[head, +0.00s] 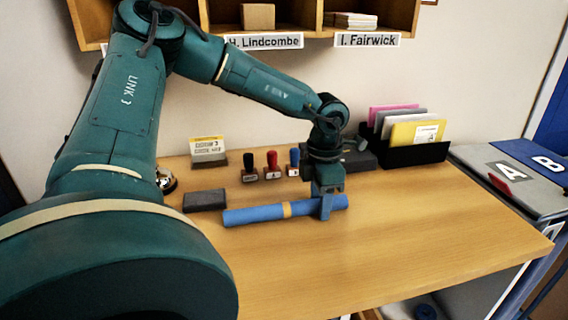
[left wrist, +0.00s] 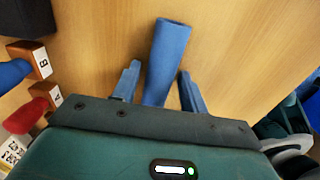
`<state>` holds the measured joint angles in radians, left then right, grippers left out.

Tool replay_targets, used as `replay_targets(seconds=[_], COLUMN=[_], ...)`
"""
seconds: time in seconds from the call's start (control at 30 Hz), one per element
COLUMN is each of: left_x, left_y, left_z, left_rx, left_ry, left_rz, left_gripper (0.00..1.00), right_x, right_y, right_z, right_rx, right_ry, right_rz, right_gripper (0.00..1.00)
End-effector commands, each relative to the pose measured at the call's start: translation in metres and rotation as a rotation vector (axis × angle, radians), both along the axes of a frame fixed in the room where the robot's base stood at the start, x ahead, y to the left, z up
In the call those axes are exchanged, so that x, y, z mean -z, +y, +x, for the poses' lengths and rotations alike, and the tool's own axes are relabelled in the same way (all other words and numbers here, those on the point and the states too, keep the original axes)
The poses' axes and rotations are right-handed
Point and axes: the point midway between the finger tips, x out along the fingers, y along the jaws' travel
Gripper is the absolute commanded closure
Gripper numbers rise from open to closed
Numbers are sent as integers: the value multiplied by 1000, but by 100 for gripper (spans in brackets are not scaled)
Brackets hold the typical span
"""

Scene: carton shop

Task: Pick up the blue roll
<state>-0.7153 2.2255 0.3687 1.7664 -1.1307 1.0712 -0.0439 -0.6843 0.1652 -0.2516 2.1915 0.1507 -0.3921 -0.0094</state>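The blue roll (head: 256,214) lies on the wooden desk with a tan band (head: 287,210) around its middle. My left gripper (head: 325,208) is down over the roll's right part. In the left wrist view, the blue roll (left wrist: 168,50) runs between the two fingers of my left gripper (left wrist: 158,72). One finger is on each side, with a narrow gap beside the roll, so the gripper looks open. The right gripper is not in view.
Several stamps (head: 272,166) and a dark block (head: 205,199) stand behind the roll. A black file holder (head: 415,155) is at the back right. Pigeonholes (head: 310,33) hang above. Panels A and B (head: 510,180) are at the right. The desk (head: 400,240) is clear in front.

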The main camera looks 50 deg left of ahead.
Motion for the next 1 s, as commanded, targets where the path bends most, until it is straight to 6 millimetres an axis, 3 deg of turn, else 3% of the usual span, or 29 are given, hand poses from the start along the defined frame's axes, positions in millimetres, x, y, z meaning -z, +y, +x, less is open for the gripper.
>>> replay_targets(seconds=[0.43,0.73,1.0], left_x=[0,-7,-57], left_y=[0,0,0], left_z=[0,1,1], left_rx=[0,0,0], left_ry=[0,-2,-5], left_rz=[0,1,2], left_gripper=[93,93,93], right_x=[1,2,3], right_y=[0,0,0], right_z=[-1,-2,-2], right_rx=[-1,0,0], right_ry=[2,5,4], right_rz=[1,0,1], right_gripper=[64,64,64])
